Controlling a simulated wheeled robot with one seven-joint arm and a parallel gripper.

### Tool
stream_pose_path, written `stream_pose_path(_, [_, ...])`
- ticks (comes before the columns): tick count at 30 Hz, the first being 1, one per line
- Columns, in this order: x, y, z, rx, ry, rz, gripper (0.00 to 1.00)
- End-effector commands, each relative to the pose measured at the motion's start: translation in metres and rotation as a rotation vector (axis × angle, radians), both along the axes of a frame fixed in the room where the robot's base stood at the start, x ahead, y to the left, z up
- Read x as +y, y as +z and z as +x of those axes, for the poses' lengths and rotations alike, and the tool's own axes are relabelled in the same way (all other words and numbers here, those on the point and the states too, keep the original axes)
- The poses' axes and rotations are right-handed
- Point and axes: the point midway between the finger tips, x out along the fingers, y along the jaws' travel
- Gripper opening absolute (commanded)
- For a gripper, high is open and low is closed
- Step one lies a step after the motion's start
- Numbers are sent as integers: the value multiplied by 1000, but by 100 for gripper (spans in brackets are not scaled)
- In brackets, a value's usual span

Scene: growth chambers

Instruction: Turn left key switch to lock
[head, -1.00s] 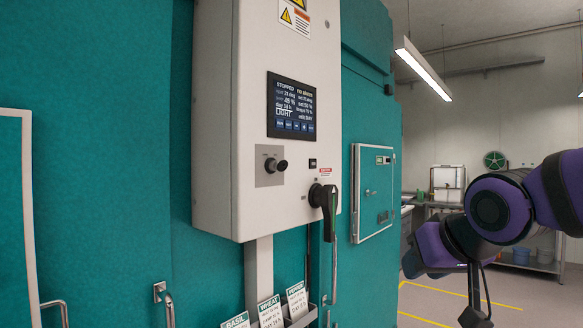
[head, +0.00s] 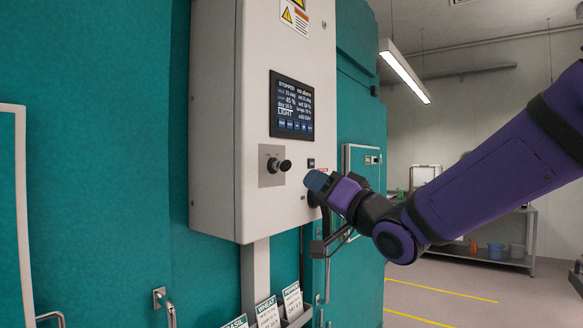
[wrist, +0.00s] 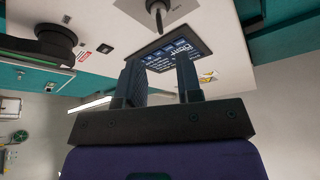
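The key switch (head: 277,165) sits on a small grey plate on the left of the white control box (head: 215,130), below the display. Its dark key or knob sticks out towards the room. It also shows at the top of the wrist view (wrist: 157,8), beyond the fingertips and partly cut off by the frame edge. My gripper (head: 316,180) is in front of the box, to the right of the key switch and apart from it. In the wrist view its two fingers (wrist: 158,75) stand apart with nothing between them. The switch's small markings are not readable.
The display (head: 291,105) is above the switch. A black rotary handle (wrist: 55,40) is on the box, mostly hidden behind my gripper in the head view. Seed packets (head: 267,312) stand in a rack below the box. Metal door handles (head: 165,305) are at lower left.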

Motion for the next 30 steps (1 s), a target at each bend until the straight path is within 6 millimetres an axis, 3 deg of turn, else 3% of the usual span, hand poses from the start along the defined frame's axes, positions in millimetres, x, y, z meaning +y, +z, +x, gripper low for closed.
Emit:
stream_pose_path(18, [55, 30, 66, -1, -3, -1, 33])
stream_pose_path(30, [64, 35, 76, -1, -3, -1, 33])
